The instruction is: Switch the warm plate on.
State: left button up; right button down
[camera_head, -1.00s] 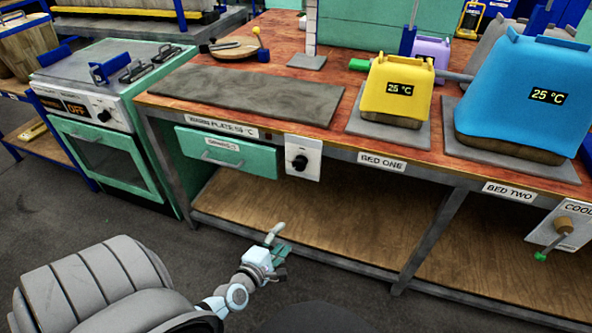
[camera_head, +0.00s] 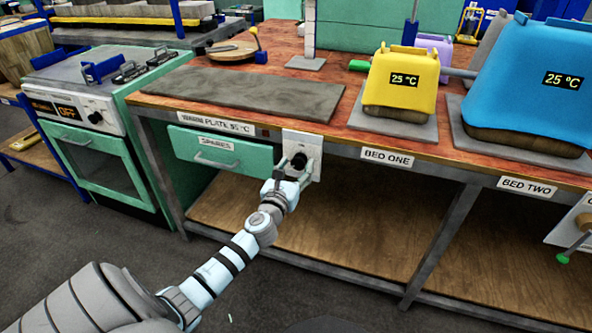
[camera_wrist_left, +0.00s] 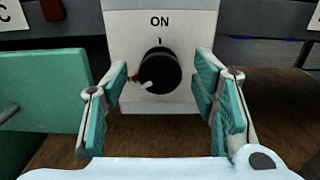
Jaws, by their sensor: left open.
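The warm plate (camera_head: 250,92) is a flat grey slab on the red-brown bench, above a label reading WARM PLATE. Its black round knob (camera_head: 299,160) sits on a pale switch panel (camera_head: 315,146) on the bench front. In the left wrist view the knob (camera_wrist_left: 160,70) has a white pointer aimed down and left, away from the ON mark at the top; a red mark shows at its left. My left gripper (camera_head: 295,178) is open in front of the panel, with its teal-padded fingers on either side of the knob, apart from it. My right gripper is not in view.
A green drawer (camera_head: 222,150) with a handle is just left of the panel. A green oven (camera_head: 95,140) reading OFF stands farther left. Yellow (camera_head: 402,85) and blue (camera_head: 530,85) covered presses reading 25 °C stand right. The lower shelf is bare.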

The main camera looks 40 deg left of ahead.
pick_arm(q)
jog(key=shift+c, duration=0.8)
jog(key=c, duration=1)
jog(key=shift+o, duration=0.2)
